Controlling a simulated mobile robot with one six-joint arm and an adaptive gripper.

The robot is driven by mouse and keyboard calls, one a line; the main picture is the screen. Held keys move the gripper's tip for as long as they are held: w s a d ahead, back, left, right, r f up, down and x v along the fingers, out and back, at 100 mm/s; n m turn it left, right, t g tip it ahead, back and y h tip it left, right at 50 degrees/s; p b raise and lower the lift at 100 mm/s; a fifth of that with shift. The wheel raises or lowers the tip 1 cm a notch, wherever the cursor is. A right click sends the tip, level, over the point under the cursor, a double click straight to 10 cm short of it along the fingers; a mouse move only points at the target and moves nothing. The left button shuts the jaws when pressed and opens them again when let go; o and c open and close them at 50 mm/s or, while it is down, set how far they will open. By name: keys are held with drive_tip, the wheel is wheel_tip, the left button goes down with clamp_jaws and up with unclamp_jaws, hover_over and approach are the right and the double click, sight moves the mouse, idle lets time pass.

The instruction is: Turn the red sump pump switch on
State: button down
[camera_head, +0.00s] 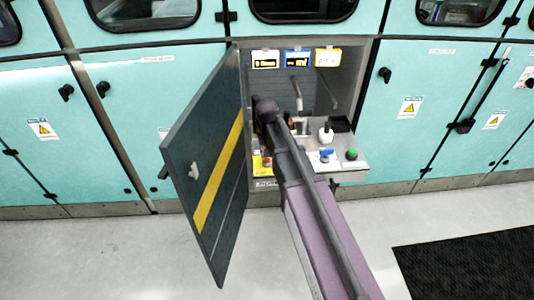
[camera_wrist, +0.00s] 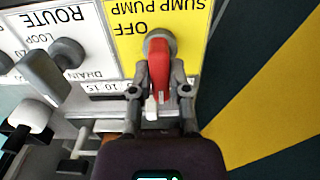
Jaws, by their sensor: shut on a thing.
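The red sump pump switch (camera_wrist: 158,62) has a red lever on a round grey base, mounted on a yellow plate (camera_wrist: 120,35). The plate reads "SUMP PUMP" and "OFF", upside down in the wrist view. My gripper (camera_wrist: 160,80) is shut on the red lever, one finger on each side. The lever hangs toward the bottom of the picture, and its pale tip shows between the fingers. In the head view, a bit of yellow plate (camera_head: 256,166) shows low in the open cabinet; my arm hides the switch and my fingertips.
A white "ROUTE" plate with a grey selector (camera_wrist: 48,75) lies left of the yellow one. The dark cabinet door (camera_head: 205,165) with a yellow stripe stands open close by on the left. A shelf with a green knob (camera_head: 351,154) and a blue-handled part (camera_head: 326,155) lies right of my arm.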

idle(0.4)
drive_tip(key=c, duration=0.6)
unclamp_jaws()
drive_tip(key=shift+m, duration=0.4)
